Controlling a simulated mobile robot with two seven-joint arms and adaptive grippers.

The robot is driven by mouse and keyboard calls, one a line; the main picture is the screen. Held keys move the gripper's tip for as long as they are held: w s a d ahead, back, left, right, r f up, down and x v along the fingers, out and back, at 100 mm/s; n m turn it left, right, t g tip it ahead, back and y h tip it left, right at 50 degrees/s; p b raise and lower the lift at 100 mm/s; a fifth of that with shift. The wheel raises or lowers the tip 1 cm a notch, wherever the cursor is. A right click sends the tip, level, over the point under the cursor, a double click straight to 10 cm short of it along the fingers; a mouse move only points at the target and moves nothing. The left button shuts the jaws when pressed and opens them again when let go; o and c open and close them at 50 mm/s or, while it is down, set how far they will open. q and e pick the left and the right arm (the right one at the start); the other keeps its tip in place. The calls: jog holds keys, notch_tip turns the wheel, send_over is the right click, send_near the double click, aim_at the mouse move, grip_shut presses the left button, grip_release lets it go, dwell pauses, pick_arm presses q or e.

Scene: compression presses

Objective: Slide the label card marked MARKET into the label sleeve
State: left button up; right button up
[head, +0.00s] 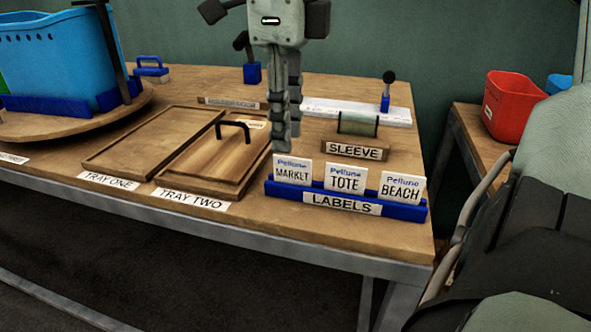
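The white MARKET card (292,172) stands upright at the left end of the blue LABELS rack (424,214), its lower edge hidden by the rack front. My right gripper (286,146) hangs from above with its fingers pointing down. Its fingertips appear just above and behind the card's top left; whether they touch is unclear. The fingers are seen nearly edge-on, so the gap between them is hard to judge. My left gripper is out of view.
TOTE (346,179) and BEACH (402,188) cards stand right of MARKET. Wooden trays (130,146) lie to the left, one under a black-handled lid (215,152). A blue basket (60,55) stands on a round board. A red bin (514,103) is on another table.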

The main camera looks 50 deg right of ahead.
aim_at(292, 160)
jog(key=f, duration=0.5)
jog(key=shift+s+d+f, duration=0.15)
jog(key=shift+d+f, duration=0.2)
jog(key=shift+f, duration=0.05)
grip_shut()
